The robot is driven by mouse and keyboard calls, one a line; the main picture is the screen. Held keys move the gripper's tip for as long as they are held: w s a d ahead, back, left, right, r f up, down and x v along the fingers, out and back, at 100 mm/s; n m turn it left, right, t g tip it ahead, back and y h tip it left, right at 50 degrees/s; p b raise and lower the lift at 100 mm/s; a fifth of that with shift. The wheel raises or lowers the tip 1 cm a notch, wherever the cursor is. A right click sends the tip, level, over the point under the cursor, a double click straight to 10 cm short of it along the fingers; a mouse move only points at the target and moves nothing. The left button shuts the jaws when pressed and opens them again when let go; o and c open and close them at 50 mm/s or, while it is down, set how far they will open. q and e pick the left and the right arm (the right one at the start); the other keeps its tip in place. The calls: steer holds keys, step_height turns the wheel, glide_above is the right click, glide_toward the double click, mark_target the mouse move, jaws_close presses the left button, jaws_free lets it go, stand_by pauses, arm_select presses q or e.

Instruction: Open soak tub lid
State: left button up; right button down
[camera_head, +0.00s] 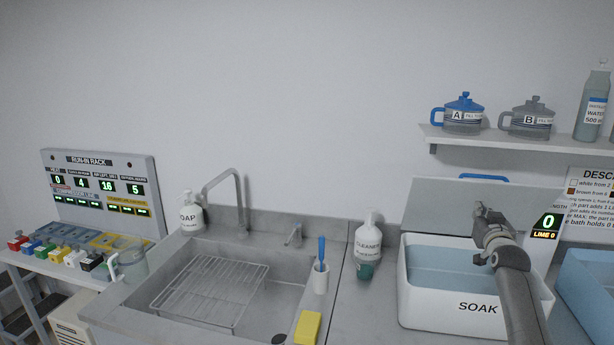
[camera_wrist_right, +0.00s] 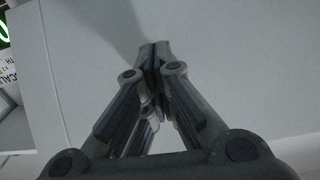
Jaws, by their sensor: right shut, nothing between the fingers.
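The soak tub (camera_head: 450,312) is a white box marked SOAK at the right of the counter, with bluish liquid inside. Its grey lid (camera_head: 450,195) stands raised at the tub's back edge, with a blue handle (camera_head: 484,177) at its top. The tub is open. My right gripper (camera_head: 480,208) is shut and empty, in front of the lid's right half. In the right wrist view its fingertips (camera_wrist_right: 162,45) meet before a plain grey surface, which looks like the lid (camera_wrist_right: 240,70); I cannot tell if they touch it. My left gripper is not in view.
A sink (camera_head: 215,290) with a wire rack and tap lies left of the tub. A cleaner bottle (camera_head: 367,245) stands between them. A shelf (camera_head: 520,142) with jugs A and B hangs above. A display reading 0 (camera_head: 547,225) and a blue tub (camera_head: 590,285) are at the right.

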mark_target(480, 199)
steer(key=shift+w+d+r+b, duration=0.2)
steer(key=shift+w+r+b, duration=0.2)
steer(key=shift+w+r, duration=0.35)
steer(key=b, duration=0.1)
steer(key=w+b, duration=0.2)
steer(key=shift+w+d+r, duration=0.1)
steer(key=shift+d+r, duration=0.15)
steer(key=shift+r, duration=0.1)
steer(key=shift+w+d+r+b, duration=0.1)
steer(key=shift+w+r+b, duration=0.4)
steer(key=shift+b, duration=0.25)
steer(key=shift+r, duration=0.15)
